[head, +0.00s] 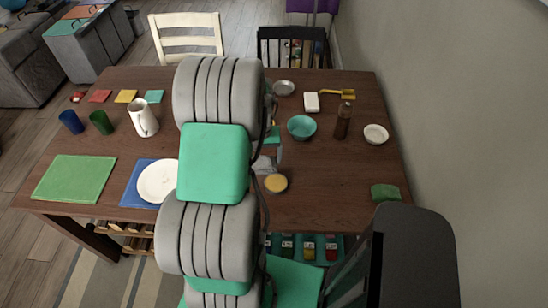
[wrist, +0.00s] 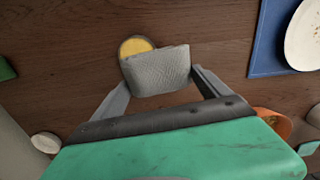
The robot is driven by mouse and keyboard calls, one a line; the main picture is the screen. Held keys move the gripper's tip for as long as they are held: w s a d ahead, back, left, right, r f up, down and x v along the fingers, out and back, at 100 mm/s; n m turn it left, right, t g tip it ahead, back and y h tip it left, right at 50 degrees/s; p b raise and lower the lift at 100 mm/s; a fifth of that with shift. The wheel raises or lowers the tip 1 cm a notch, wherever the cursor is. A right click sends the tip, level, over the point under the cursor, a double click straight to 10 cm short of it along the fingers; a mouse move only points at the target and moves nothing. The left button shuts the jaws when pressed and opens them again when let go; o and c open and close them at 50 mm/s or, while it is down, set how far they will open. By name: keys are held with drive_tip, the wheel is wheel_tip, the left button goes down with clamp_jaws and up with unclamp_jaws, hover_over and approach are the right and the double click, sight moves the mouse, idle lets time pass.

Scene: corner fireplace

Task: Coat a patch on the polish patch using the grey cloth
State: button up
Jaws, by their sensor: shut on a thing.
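My gripper (wrist: 160,80) is shut on the grey cloth (wrist: 158,68), a textured, folded pad between its two fingers in the wrist view. A round yellow patch with a pale rim (wrist: 134,46) lies on the brown table just beyond the cloth. The cloth overlaps part of it in this view; whether they touch, I cannot tell. In the head view the yellow patch (head: 276,184) lies right of my arm. A bit of the grey cloth (head: 262,163) shows beside my arm; my arm hides most of the gripper.
A white plate (head: 157,182) on a blue mat lies left of my arm. A teal bowl (head: 301,127), a brown bottle (head: 343,120) and a white bowl (head: 376,134) stand at right. A folded green cloth (head: 386,193) lies near the right edge. An orange object (wrist: 275,122) is partly hidden.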

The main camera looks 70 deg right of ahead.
sight(276, 162)
drive_tip(key=shift+m, duration=0.5)
drive_tip(key=s, duration=0.3)
drive_tip(key=s+f, duration=0.1)
drive_tip(key=shift+s+d, duration=0.15)
drive_tip(key=shift+d, duration=0.1)
drive_tip(key=shift+s+f, duration=0.15)
drive_tip(key=shift+s, duration=0.05)
drive_tip(key=shift+w+f+b, duration=0.1)
drive_tip(key=shift+f+b, duration=1.8)
drive_tip(key=shift+f, duration=0.95)
drive_tip(key=shift+f+b, duration=0.45)
drive_tip(key=shift+f, duration=0.15)
drive_tip(key=shift+r+p, duration=2.4)
drive_tip(key=shift+r, duration=1.2)
drive_tip(key=shift+w, duration=0.1)
